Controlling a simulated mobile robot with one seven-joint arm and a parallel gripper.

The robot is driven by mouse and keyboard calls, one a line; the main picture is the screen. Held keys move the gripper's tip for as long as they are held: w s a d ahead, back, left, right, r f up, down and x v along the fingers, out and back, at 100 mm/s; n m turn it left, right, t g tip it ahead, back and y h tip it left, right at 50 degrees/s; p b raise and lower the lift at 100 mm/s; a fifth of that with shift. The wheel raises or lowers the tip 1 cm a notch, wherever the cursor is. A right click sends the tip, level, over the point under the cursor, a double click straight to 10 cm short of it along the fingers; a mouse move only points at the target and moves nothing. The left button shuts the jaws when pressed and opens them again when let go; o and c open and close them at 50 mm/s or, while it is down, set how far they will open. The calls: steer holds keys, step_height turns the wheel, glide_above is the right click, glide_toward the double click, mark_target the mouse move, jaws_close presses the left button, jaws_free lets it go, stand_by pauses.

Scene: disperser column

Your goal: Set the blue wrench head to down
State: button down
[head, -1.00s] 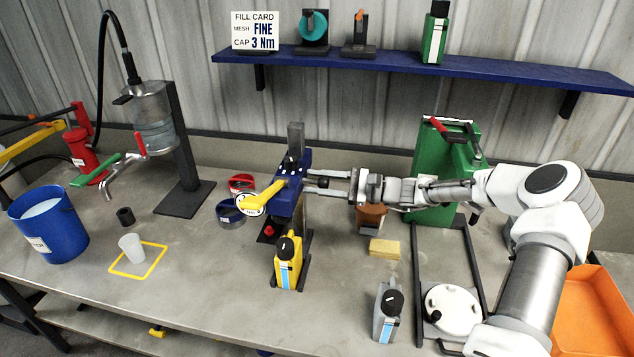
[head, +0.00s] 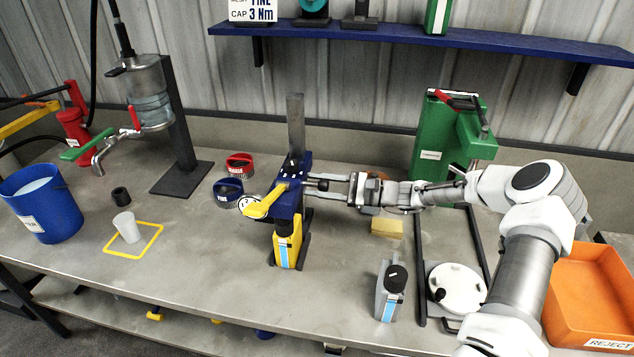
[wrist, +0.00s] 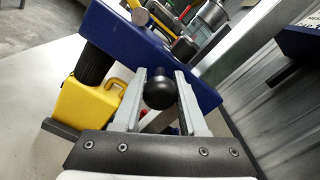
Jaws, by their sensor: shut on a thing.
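The blue wrench head (head: 286,204) sits low on its upright grey post (head: 295,120), directly over the yellow bottle (head: 288,248). The bottle's black cap is hidden under the head in the head view. A yellow handle (head: 262,203) sticks out from the head's left side, with a white dial (head: 247,201) beside it. My gripper (head: 325,185) comes from the right and is shut on the black ball knob (wrist: 159,93) on the head's side. In the wrist view the blue head (wrist: 150,45) and yellow bottle (wrist: 88,103) lie beyond the fingers.
A grey bottle (head: 389,290) stands at front right, near a white round lid (head: 460,285). A yellow sponge (head: 386,227) lies below my forearm. Red (head: 239,163) and dark blue (head: 227,190) round pots stand left of the head. The front middle bench is clear.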

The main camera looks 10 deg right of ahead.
steer(key=shift+c, duration=2.3)
jaws_free()
steer(key=shift+d, duration=0.1)
steer(key=b+v, duration=0.1)
steer(key=v, duration=1.6)
steer(key=shift+s, duration=0.2)
steer(key=shift+d, duration=0.1)
